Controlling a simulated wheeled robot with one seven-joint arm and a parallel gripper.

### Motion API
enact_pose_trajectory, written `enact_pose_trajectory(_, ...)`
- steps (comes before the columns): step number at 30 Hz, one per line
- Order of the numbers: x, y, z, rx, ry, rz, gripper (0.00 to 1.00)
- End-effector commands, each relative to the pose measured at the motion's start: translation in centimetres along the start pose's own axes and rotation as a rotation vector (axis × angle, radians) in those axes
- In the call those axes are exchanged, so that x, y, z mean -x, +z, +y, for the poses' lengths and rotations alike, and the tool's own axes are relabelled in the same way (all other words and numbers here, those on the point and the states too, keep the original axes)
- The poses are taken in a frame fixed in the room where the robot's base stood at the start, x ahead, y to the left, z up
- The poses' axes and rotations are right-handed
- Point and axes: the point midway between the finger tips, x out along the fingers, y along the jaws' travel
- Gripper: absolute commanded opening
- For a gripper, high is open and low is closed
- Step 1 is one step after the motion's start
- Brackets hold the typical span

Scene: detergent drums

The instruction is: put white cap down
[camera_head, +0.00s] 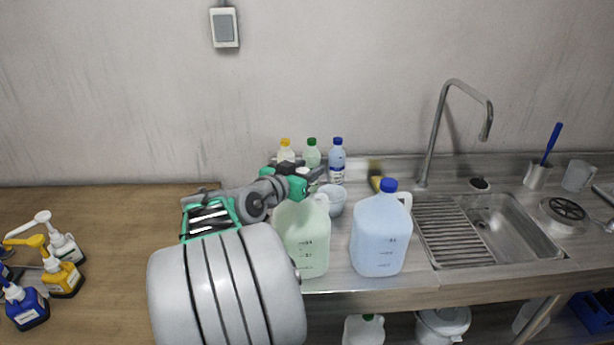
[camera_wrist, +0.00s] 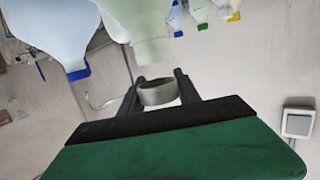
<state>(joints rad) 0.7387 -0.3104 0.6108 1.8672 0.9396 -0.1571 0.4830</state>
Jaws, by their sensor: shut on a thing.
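My gripper (camera_wrist: 158,88) is shut on the white cap (camera_wrist: 158,95), a short ring that looks greyish between the two fingers in the wrist view. In the head view my gripper is near the top of the pale green jug (camera_head: 308,248), and I cannot make out the cap there. The green jug also shows upside down in the wrist view (camera_wrist: 145,25). No cap shows on its neck, and the held cap appears apart from it. My arm hides part of the jug's top in the head view.
A pale blue jug (camera_head: 380,237) with a blue cap stands right of the green jug. The sink (camera_head: 500,225) and tap (camera_head: 435,130) are right. Pump bottles (camera_head: 63,275) stand left on the wooden counter (camera_head: 110,210).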

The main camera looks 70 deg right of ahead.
Motion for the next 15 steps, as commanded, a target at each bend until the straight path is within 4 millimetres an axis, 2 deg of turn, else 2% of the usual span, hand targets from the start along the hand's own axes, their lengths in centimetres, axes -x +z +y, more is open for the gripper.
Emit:
enact_pose_trajectory(2, -0.9, 1.2, -0.3, 0.006, 0.002, -0.005, 0.03)
enact_pose_trajectory(5, -1.1, 3.0, -0.3, 0.004, 0.0, -0.003, 0.0)
enact_pose_trajectory(11, -1.1, 3.8, -0.2, 0.008, 0.0, -0.01, 0.0)
enact_pose_trajectory(12, -1.1, 3.9, -0.2, 0.009, 0.0, -0.012, 0.42)
enact_pose_trajectory(15, -1.1, 3.8, -0.2, 0.008, 0.0, -0.01, 0.5)
